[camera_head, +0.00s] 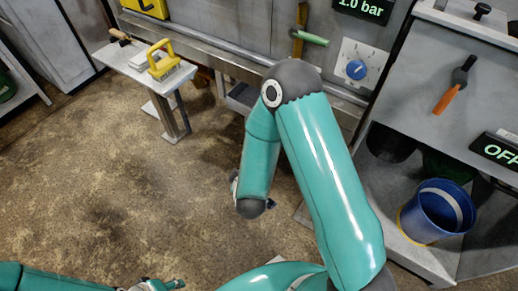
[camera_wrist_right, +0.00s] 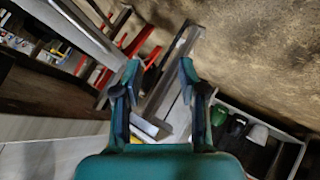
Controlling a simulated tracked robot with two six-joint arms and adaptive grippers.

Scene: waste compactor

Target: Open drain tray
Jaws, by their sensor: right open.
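My right gripper (camera_wrist_right: 160,68) is open in the right wrist view, its two dark fingers apart with nothing clearly held between them. A long grey metal part (camera_wrist_right: 186,48) with a raised edge lies beyond and between the fingers; it may be the drain tray, but I cannot tell for certain. In the head view a dark grey box-like part (camera_head: 240,97) sits low under the machine front, partly hidden by my right arm. My right forearm hangs down there and mostly hides the right gripper. My left gripper (camera_head: 165,286) is at the bottom edge, mostly cut off.
A small metal table (camera_head: 128,62) with a yellow brush (camera_head: 163,62) stands at upper left. A blue bucket (camera_head: 436,212) sits on a low shelf at right. Red bars (camera_wrist_right: 125,50) and a dark shelf (camera_wrist_right: 285,152) show in the wrist view. The brown floor at left is clear.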

